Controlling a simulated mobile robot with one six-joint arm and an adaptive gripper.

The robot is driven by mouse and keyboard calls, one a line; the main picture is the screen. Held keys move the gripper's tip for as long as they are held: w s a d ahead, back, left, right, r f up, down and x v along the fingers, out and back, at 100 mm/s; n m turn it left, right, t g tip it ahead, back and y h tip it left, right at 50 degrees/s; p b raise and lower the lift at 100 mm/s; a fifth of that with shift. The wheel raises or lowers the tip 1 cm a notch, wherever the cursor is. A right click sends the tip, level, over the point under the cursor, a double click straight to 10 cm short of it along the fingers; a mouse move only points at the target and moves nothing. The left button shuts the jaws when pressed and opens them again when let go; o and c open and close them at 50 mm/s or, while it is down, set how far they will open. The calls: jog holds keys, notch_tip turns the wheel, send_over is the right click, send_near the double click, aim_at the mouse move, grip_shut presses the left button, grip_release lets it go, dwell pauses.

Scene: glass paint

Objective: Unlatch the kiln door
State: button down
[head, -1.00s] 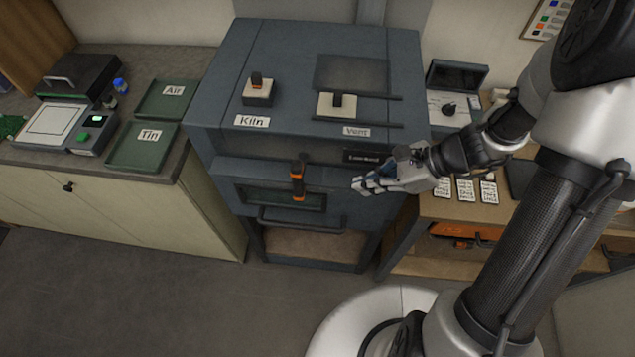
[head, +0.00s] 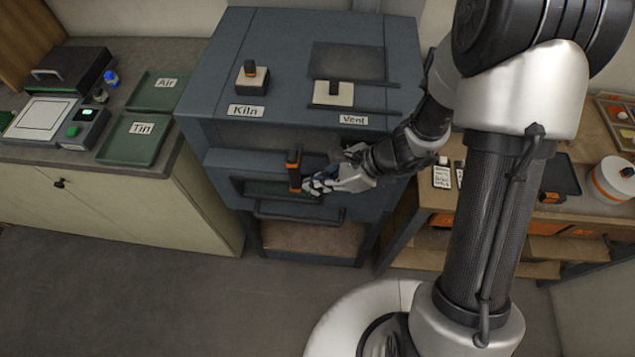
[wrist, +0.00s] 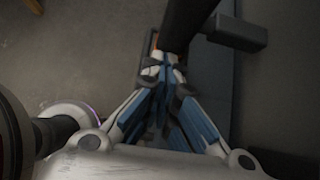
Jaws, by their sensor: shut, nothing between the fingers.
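The blue-grey kiln (head: 228,60) stands in the middle of the head view, with its door on the front. An upright black and orange latch handle (head: 294,172) sits on the door, above a long dark door bar (head: 300,216). My gripper (head: 308,186) is shut and empty, its fingertips just right of the latch handle. In the wrist view my gripper's closed fingers (wrist: 163,72) lie close to the dark latch bar (wrist: 187,22). I cannot tell whether they touch it. The right part of the door is hidden behind my gripper.
Kiln and Vent switches (head: 252,78) sit on top of the kiln. A counter at left holds green Air (head: 154,95) and Tin (head: 133,140) trays. A wooden bench (head: 580,185) stands at right.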

jog(key=a+f+y+b, duration=0.1)
jog(key=b, duration=0.4)
jog(key=shift+a+f+y, duration=0.3)
jog(key=shift+a+f, duration=0.05)
jog(key=shift+f, duration=0.05)
